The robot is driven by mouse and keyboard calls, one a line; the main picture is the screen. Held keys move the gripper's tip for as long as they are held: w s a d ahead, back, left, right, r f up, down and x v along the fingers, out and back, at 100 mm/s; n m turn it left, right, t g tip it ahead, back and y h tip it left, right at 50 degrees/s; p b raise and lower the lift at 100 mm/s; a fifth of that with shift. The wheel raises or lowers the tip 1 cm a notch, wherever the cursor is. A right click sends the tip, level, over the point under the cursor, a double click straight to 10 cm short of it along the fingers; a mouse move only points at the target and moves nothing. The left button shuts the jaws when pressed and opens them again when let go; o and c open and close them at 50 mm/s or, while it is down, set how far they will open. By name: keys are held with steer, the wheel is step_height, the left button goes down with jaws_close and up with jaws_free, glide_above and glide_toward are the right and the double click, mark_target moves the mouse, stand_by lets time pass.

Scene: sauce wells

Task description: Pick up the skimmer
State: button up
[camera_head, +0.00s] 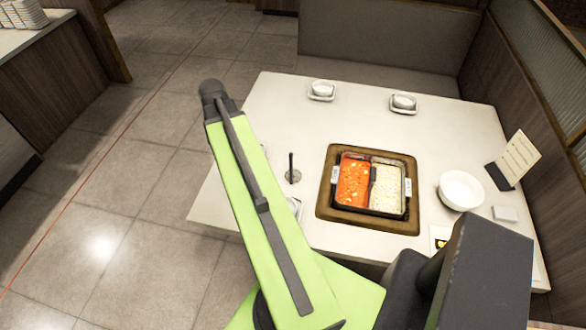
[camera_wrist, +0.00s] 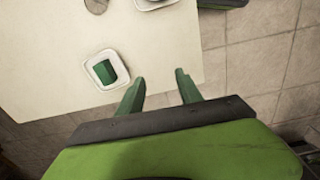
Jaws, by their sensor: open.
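A thin dark upright handle rising from a small round base, which looks like the skimmer (camera_head: 291,168), stands on the white table left of the pot. A greyish round shape at the top edge of the wrist view (camera_wrist: 96,5) may be its base; only part of it shows. My gripper (camera_wrist: 160,88) is open and empty, its two green fingers apart near the table's edge, with floor tiles beyond. In the head view my own arm hides the gripper.
A divided pot (camera_head: 372,210) with red and pale broth sits in the table (camera_head: 270,110). A small white dish (camera_wrist: 92,77) holding a green item (camera_wrist: 105,71) lies near my fingers. A white bowl (camera_head: 461,190) and a menu stand (camera_head: 512,160) are at the right.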

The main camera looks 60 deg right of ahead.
steer(key=s+d+r+n+p, duration=0.1)
steer(key=s+d+r+p, duration=0.25)
steer(key=s+d, duration=0.7)
steer(key=n, duration=0.1)
glide_toward(292, 153)
step_height(292, 153, down, 13)
steer(key=b, duration=1.8)
steer(key=shift+w+d+r, duration=0.1)
steer(key=shift+r, duration=0.3)
jaws_close()
